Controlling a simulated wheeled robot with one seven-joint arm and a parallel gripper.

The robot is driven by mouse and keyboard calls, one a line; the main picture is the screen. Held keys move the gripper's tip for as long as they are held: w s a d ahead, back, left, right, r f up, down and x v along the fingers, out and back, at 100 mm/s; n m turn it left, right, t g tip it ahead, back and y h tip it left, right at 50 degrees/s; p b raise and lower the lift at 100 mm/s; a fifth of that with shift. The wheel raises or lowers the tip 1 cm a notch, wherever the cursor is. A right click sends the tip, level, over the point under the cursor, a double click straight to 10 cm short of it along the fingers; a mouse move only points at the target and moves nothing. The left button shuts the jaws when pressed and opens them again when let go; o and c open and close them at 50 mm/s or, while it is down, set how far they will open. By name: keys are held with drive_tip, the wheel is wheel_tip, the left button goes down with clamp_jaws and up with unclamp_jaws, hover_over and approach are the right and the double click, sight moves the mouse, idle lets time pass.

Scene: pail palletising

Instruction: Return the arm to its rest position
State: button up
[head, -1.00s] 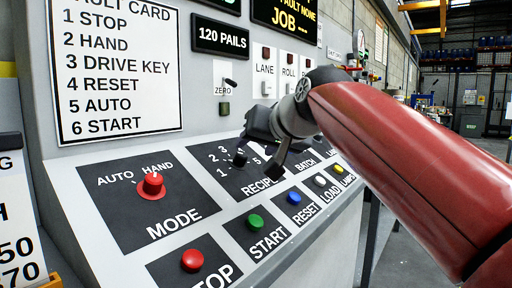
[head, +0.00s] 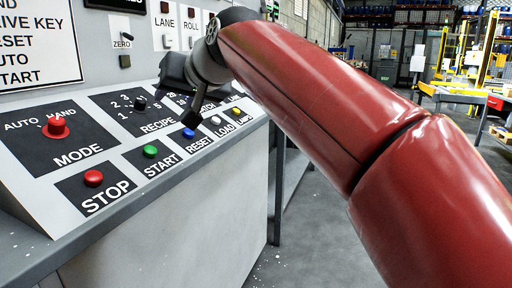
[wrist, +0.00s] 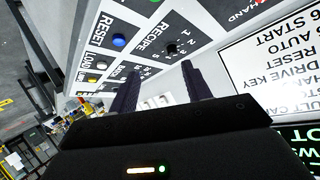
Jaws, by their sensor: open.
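My red arm reaches in from the right in the head view. My gripper (head: 187,92) is in front of the sloped control panel (head: 20,178), over the right part of it near the recipe dial and the blue reset button. In the wrist view its two dark fingers (wrist: 158,88) stand apart with nothing between them. The recipe dial (wrist: 170,48) and the blue reset button (wrist: 119,40) lie beyond the fingers. Whether any part touches the panel I cannot tell.
The red mode knob (head: 56,127), green start button (head: 150,151) and red stop button (head: 93,178) are on the panel's left part. A fault card (head: 38,42) is on the upright face. Open floor (head: 318,235) lies right of the console, with yellow frames (head: 485,50) farther back.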

drive_tip(key=s+d+f+m+g+h, duration=0.1)
drive_tip(key=s+d+f+h, duration=0.25)
drive_tip(key=d+f, duration=0.55)
drive_tip(key=s+d+f+m+h, duration=0.1)
drive_tip(key=s+d+f+h, duration=0.3)
drive_tip(key=d+f, duration=0.45)
drive_tip(key=s+d+f+m+g, duration=0.1)
drive_tip(key=s+d+f, duration=0.5)
drive_tip(key=s+f, duration=0.1)
drive_tip(key=s+d+f+m+g+h, duration=0.1)
drive_tip(key=s+d+f+g, duration=0.1)
drive_tip(key=s+d+f, duration=0.4)
wheel_tip(320, 180, down, 4)
drive_tip(key=shift+s+d+f, duration=0.1)
drive_tip(key=shift+s+d, duration=0.05)
drive_tip(key=shift+s, duration=0.8)
